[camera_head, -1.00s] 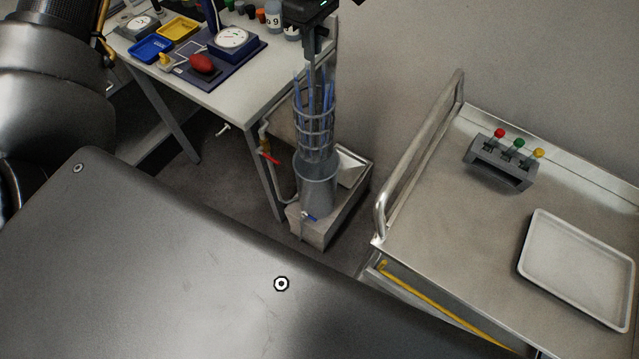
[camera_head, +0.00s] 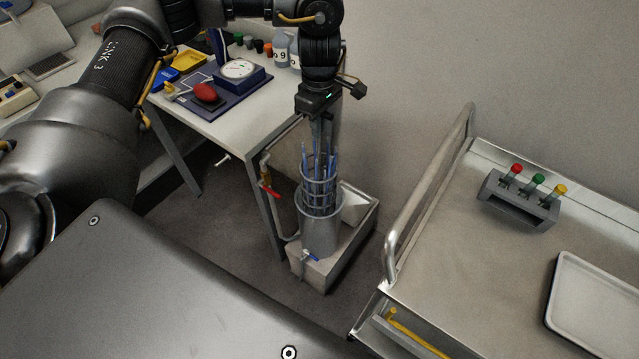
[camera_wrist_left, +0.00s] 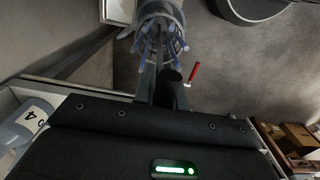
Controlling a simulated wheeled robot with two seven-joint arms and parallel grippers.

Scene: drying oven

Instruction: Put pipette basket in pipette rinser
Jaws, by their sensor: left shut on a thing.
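The pipette basket (camera_head: 316,190), a grey wire cage with several blue pipettes upright in it, is partly inside the grey cylindrical pipette rinser (camera_head: 319,233). Its upper rings stand above the rinser's rim; its lower part is hidden inside. My left gripper (camera_head: 322,128) is above the basket, pointing down, shut on the basket's upright handle. In the left wrist view the basket (camera_wrist_left: 159,44) and its pipettes show at the top, beyond the gripper. The rinser stands in a grey sink on the floor. My right gripper is not in view.
A red-handled tap pipe (camera_head: 268,188) stands left of the rinser, beside the table (camera_head: 232,124) with a dial scale (camera_head: 239,72) on it. A steel trolley (camera_head: 456,244) stands to the right, carrying a grey rack (camera_head: 518,207) and a white tray (camera_head: 600,305).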

